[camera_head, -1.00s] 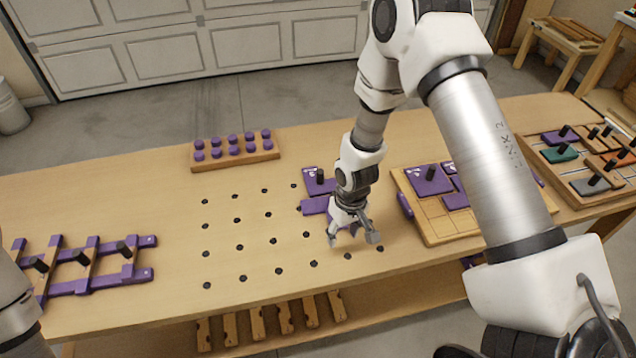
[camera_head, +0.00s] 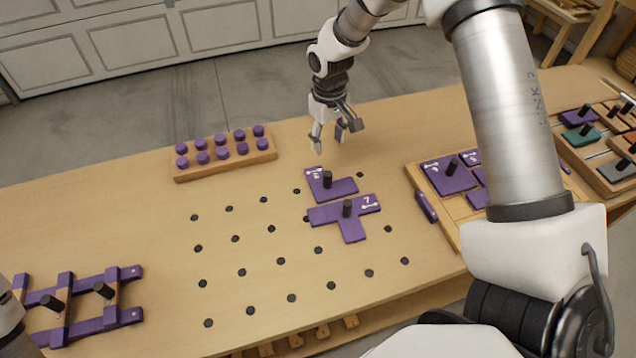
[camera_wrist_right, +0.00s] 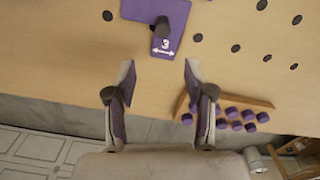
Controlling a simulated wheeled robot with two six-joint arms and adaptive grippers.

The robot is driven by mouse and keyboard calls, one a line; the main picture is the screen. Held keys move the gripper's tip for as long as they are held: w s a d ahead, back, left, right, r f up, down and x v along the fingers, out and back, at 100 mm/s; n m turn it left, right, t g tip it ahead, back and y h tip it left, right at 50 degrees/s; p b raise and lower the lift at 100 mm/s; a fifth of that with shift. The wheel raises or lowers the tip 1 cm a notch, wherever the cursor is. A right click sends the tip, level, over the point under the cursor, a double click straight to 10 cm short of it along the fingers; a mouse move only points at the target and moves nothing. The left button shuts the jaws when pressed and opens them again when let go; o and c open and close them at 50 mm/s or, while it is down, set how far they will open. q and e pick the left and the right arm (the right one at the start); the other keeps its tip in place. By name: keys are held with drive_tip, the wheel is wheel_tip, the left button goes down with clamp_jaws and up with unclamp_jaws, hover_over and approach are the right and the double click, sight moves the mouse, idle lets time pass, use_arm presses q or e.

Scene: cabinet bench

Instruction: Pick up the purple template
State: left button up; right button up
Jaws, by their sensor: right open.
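Two purple templates with black knobs lie on the bench. One is an L-shaped template (camera_head: 342,187), which also shows in the right wrist view (camera_wrist_right: 170,15), marked 3 there. The other is a T-shaped template (camera_head: 352,228) marked 7, just in front of it. My right gripper (camera_head: 329,140) is open and empty, above the bench on the far side of the L-shaped template. In the right wrist view its fingers (camera_wrist_right: 160,80) are spread, with the L-shaped template beyond their tips. My left gripper is not in view.
A wooden block with several purple pegs (camera_head: 225,161) stands to the left. Dark holes dot the bench around the templates. A wooden tray (camera_head: 414,180) with purple pieces is on the right. Purple rails (camera_head: 110,320) lie at the left front.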

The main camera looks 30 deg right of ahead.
drive_tip(key=b, duration=0.4)
hover_over(328, 173)
wheel_tip(328, 173, down, 4)
drive_tip(key=shift+d+f, duration=0.1)
drive_tip(key=shift+f, duration=0.1)
drive_tip(key=shift+w+f, duration=0.3)
drive_tip(key=f, duration=0.2)
drive_tip(key=f+p, duration=0.1)
drive_tip(key=f, duration=0.1)
drive_tip(key=f+p, duration=0.1)
drive_tip(key=f, duration=0.1)
drive_tip(key=shift+s+f, duration=0.35)
drive_tip(key=shift+f, duration=0.05)
drive_tip(key=shift+w+f, duration=0.1)
drive_tip(key=shift+f, duration=0.2)
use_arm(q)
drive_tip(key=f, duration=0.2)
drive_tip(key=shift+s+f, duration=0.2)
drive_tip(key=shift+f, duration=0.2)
use_arm(e)
drive_tip(key=shift+a+r, duration=0.1)
drive_tip(key=shift+a, duration=0.1)
clamp_jaws()
